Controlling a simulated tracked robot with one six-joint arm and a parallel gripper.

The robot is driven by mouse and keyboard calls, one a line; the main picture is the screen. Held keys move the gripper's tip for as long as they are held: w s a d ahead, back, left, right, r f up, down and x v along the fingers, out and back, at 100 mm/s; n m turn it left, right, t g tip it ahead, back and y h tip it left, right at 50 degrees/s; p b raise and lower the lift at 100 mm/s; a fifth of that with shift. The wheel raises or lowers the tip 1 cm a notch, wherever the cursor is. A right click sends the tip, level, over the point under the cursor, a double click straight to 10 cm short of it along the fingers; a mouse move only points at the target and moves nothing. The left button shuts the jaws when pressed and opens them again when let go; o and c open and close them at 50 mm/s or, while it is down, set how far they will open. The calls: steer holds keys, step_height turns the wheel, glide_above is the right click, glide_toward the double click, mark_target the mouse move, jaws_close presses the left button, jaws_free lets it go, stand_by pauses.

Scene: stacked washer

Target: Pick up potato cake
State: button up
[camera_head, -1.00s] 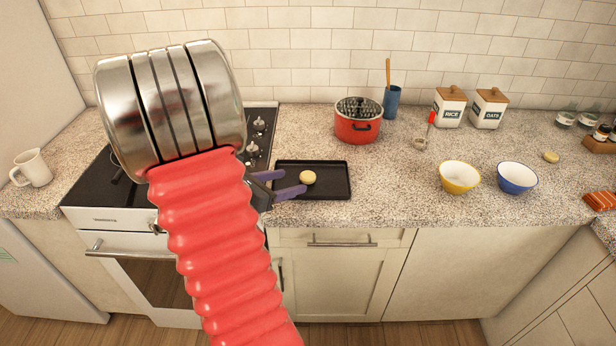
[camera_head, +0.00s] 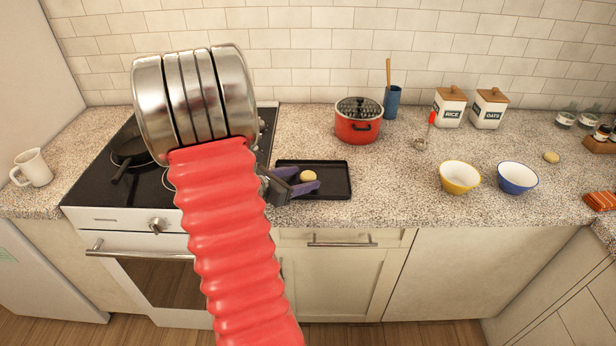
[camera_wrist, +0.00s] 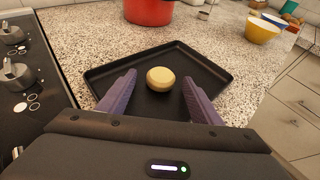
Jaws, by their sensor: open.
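The potato cake, a small round pale-yellow disc (camera_head: 308,176), lies on the black tray (camera_head: 335,187) on the counter. In the wrist view the potato cake (camera_wrist: 160,79) sits just beyond my gripper's two purple fingertips, centred in line with the gap. The tray (camera_wrist: 215,65) surrounds it with bare black floor. My gripper (camera_head: 307,178) is open, low over the tray's left part. It also shows in the wrist view (camera_wrist: 160,83), with one finger to each side and nothing between them. In the head view the fingers partly overlap the potato cake.
The stove (camera_head: 95,185) with a black pan (camera_head: 130,152) is left of the tray. A red pot (camera_head: 357,125) stands behind it. Yellow (camera_head: 459,178) and blue (camera_head: 517,178) bowls stand to the right. Another small yellowish round item (camera_head: 551,157) lies far right. Counter between tray and bowls is clear.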

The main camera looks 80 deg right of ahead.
steer(key=shift+f, duration=0.1)
steer(key=shift+c, duration=0.7)
steer(key=c, duration=1)
steer(key=shift+r, duration=5.1)
